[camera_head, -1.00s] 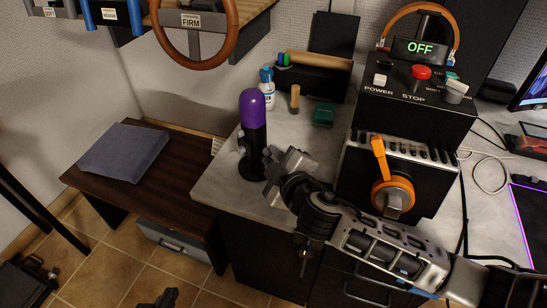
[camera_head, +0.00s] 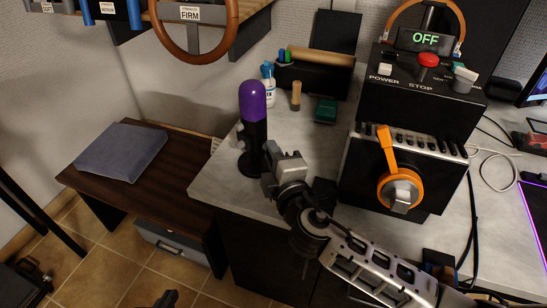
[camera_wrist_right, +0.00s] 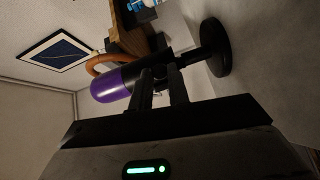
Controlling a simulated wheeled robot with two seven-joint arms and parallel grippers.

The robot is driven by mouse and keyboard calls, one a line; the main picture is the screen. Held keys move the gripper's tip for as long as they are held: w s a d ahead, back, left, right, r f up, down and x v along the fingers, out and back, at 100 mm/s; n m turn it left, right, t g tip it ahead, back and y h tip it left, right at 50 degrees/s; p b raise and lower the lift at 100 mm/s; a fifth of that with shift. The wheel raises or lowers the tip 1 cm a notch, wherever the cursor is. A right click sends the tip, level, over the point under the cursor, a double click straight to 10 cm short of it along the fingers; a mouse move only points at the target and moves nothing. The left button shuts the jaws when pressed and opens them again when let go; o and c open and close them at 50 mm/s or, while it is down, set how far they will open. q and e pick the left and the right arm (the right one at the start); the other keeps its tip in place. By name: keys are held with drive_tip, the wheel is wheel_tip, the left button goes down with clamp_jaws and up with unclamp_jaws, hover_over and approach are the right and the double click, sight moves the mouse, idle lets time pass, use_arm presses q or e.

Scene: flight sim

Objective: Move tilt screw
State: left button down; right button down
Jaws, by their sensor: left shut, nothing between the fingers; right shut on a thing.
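The microphone (camera_head: 253,108), with a purple head and black body, stands upright on a round black base near the counter's left edge. It also shows in the right wrist view (camera_wrist_right: 115,84), lying sideways in that picture. My right gripper (camera_head: 266,156) reaches it from the right. In the right wrist view its fingertips (camera_wrist_right: 160,76) are shut on the tilt screw at the side of the microphone's stand. The screw is mostly hidden between the fingers. My left gripper (camera_head: 163,299) shows only as a dark, partly cut-off shape at the bottom edge; it is shut and empty.
A black control box (camera_head: 420,85) with an OFF display and a red button stands right, above an orange lever (camera_head: 386,148). A white bottle (camera_head: 268,90), a wooden peg (camera_head: 296,97) and a green box (camera_head: 326,111) sit behind. Counter surface beside the microphone is clear.

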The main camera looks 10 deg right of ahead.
idle(0.4)
drive_tip(key=c, duration=1.3)
unclamp_jaws()
drive_tip(key=shift+c, duration=0.2)
drive_tip(key=s, duration=0.7)
drive_tip(key=s+d+b, duration=0.1)
drive_tip(key=s, duration=0.2)
drive_tip(key=shift+s+r, duration=0.1)
drive_tip(key=shift+s, duration=0.2)
drive_tip(key=shift+s+r, duration=0.15)
drive_tip(key=shift+s, duration=0.55)
